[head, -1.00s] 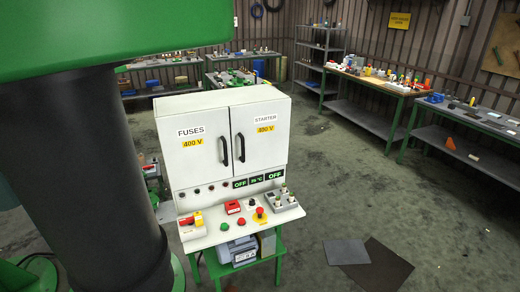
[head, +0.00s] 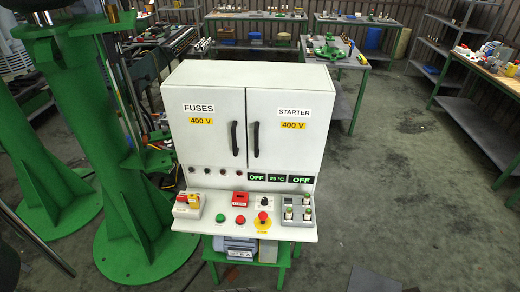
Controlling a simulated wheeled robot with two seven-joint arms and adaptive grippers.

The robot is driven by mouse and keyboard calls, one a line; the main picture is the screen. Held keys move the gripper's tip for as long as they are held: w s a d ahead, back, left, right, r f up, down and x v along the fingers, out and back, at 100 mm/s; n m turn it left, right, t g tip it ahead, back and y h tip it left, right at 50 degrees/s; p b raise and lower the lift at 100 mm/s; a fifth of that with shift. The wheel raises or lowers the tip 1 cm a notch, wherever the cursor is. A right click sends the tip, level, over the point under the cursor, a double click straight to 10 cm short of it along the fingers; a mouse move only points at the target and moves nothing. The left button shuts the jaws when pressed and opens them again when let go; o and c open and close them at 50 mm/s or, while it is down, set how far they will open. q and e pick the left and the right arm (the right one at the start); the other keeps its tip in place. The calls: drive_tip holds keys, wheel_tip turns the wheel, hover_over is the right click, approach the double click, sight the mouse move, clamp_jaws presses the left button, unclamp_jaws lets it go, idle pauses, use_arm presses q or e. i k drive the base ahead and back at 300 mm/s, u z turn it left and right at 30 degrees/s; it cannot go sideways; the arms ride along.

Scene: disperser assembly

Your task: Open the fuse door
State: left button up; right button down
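The white control cabinet (head: 252,70) stands in the middle of the head view, facing me. Its left door is the fuse door (head: 205,145), with a FUSES label, a yellow 400 V sign and a black vertical handle (head: 235,138) near its right edge. The starter door (head: 285,150) is beside it on the right, with its own black handle (head: 254,139). Both doors look closed. Neither of my grippers shows in this view, so I cannot see anything of them near the handles.
Below the doors, a white panel (head: 185,224) carries red and green buttons, a red-yellow switch (head: 188,201) and a small grey box (head: 297,212). Green machinery (head: 120,150) stands close on the left. Workbenches line the back and right.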

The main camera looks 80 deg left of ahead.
sight(207, 125)
drive_tip(key=u, duration=1.45)
